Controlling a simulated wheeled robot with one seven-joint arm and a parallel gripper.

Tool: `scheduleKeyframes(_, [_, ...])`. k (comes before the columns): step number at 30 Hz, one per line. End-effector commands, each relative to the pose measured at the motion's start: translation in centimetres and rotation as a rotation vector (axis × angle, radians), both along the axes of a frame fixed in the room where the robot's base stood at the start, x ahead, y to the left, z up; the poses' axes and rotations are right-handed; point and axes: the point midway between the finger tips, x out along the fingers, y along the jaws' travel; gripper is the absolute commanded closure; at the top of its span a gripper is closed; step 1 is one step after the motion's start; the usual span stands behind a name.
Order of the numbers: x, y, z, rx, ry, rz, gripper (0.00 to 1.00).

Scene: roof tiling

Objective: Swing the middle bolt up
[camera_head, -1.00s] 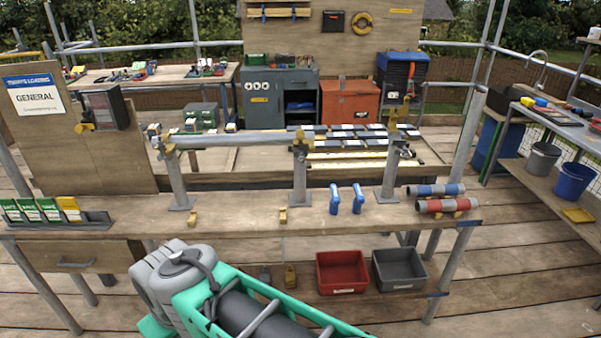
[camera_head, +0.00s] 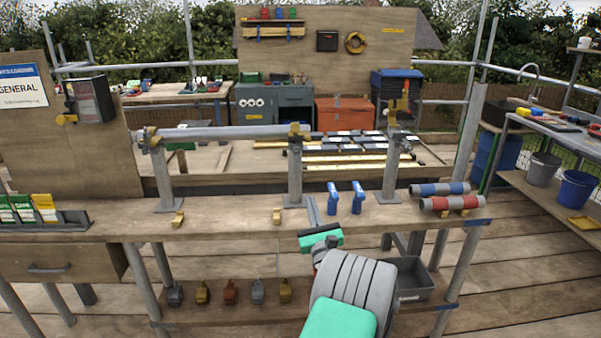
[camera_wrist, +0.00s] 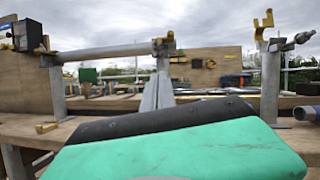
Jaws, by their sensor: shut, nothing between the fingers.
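Three grey posts stand on the bench, each with a brass-coloured clamp on top. The middle clamp (camera_head: 299,133) also shows in the wrist view (camera_wrist: 164,44); its bolt is too small to make out clearly. A grey tube (camera_head: 220,132) runs from the left clamp (camera_head: 150,140) to the middle one. The right clamp (camera_head: 392,116) has no tube in it, and its yellow flap stands up; in the wrist view a bolt (camera_wrist: 298,40) sticks out to its right. My gripper (camera_head: 313,212) is shut and empty, low in front of the middle post and apart from it.
Blue and red tubes (camera_head: 440,188) lie at the bench's right end. A grey bin (camera_head: 410,280) is below.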

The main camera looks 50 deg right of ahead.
Motion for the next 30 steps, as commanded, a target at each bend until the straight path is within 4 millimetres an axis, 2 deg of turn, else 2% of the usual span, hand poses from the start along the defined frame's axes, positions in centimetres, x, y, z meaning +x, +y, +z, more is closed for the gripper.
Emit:
scheduleKeyframes(8, [0.2,0.0,0.3,-0.003,0.004,0.002,1.0])
scheduleKeyframes(14, [1.4,-0.9,1.3,-0.002,0.006,0.003,1.0])
scheduleKeyframes(26, [7.1,-5.5,4.4,-0.008,0.006,0.005,1.0])
scheduleKeyframes(30, [8.1,-6.1,6.6,-0.007,0.005,0.003,1.0])
